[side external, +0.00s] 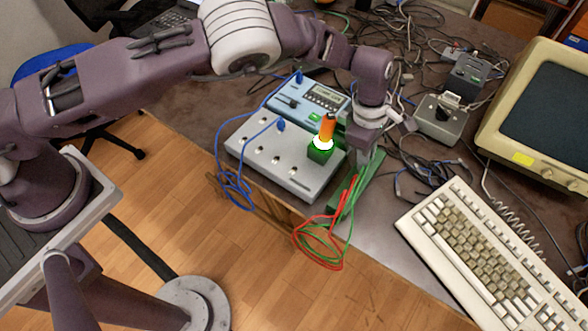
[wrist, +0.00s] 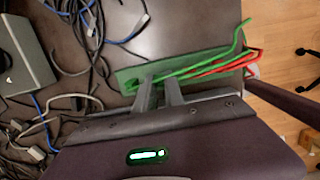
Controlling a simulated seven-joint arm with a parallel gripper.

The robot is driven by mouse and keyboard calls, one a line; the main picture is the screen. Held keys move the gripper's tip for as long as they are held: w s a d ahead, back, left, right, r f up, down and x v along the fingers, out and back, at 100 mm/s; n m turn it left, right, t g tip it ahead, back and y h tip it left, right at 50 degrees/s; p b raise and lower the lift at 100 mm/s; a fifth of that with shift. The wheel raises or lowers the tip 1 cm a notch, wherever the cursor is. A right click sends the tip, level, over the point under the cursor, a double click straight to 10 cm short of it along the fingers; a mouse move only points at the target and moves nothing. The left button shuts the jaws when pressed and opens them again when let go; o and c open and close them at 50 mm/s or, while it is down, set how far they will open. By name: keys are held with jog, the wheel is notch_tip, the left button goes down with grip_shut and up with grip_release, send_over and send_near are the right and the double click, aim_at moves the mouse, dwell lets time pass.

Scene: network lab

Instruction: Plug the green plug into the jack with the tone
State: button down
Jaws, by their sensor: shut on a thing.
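My gripper (side external: 366,163) is low over a long green strip (side external: 362,188) at the right end of the grey jack panel (side external: 272,178). In the wrist view its fingers (wrist: 159,82) are close together over the same green strip (wrist: 128,76). A green lead (wrist: 212,60) and a red lead (wrist: 215,68) run right from near the fingertips. The gripper is shut on what appears to be the green plug, which is mostly hidden. Several round jacks show on the panel. An orange probe (side external: 327,126) with a glowing white ring stands in a green block (side external: 320,152) on the panel.
A blue meter (side external: 305,97) with a display sits behind the panel, with blue leads (side external: 232,185) looping left. A keyboard (side external: 480,240) and a monitor (side external: 540,110) stand to the right. Dark cables clutter the back; the red and green leads hang over the front edge.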

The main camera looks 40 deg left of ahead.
jog(key=shift+r, duration=1.85)
jog(key=c, duration=2)
grip_release()
grip_shut()
